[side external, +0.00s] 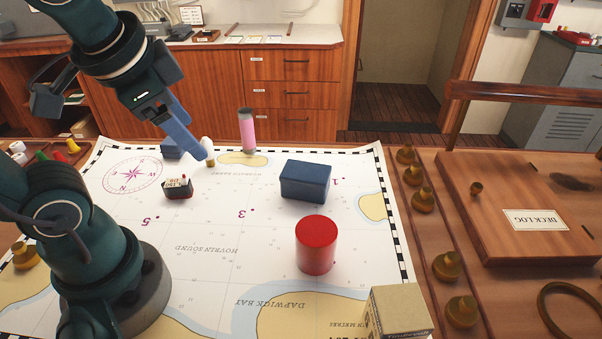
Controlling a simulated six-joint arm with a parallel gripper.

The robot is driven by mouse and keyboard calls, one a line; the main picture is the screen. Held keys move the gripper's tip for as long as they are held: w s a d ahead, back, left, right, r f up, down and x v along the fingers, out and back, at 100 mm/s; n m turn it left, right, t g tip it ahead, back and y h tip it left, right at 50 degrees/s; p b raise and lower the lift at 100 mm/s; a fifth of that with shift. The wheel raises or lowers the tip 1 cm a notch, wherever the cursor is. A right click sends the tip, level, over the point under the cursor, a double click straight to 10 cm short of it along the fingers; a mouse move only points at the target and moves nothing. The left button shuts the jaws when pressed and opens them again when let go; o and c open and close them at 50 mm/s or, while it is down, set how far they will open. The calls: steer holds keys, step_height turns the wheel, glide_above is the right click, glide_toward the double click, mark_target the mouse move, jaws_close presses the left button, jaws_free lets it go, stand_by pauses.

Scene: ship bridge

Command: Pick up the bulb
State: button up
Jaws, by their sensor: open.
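The bulb (206,144) is a small white rounded shape with a brass-coloured base. It stands on the chart near its far edge, left of the pink cylinder, and is partly hidden by my gripper. My gripper (199,152) reaches down from the upper left with its blue fingers at the bulb's left side. It is open. From this angle I cannot tell whether the bulb is between the fingers or whether they touch it.
A pink cylinder (247,131), a larger blue box (305,181), a red cylinder (315,245) and a tan box (398,312) stand on the chart (205,240). The chart's centre is clear.

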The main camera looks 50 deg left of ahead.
steer(key=w+a+m+g+y, duration=0.1)
steer(key=w+a+m+y, duration=0.2)
steer(key=a+m+y, duration=0.55)
steer(key=m+t, duration=0.2)
steer(key=m, duration=1.1)
glide_above(206, 147)
steer(key=shift+n+y, duration=0.35)
steer(key=shift+y, duration=0.1)
steer(key=f, duration=1.6)
steer(key=shift+s+d, duration=0.1)
steer(key=shift+d, duration=0.1)
steer(key=shift+x, duration=2.5)
jaws_close()
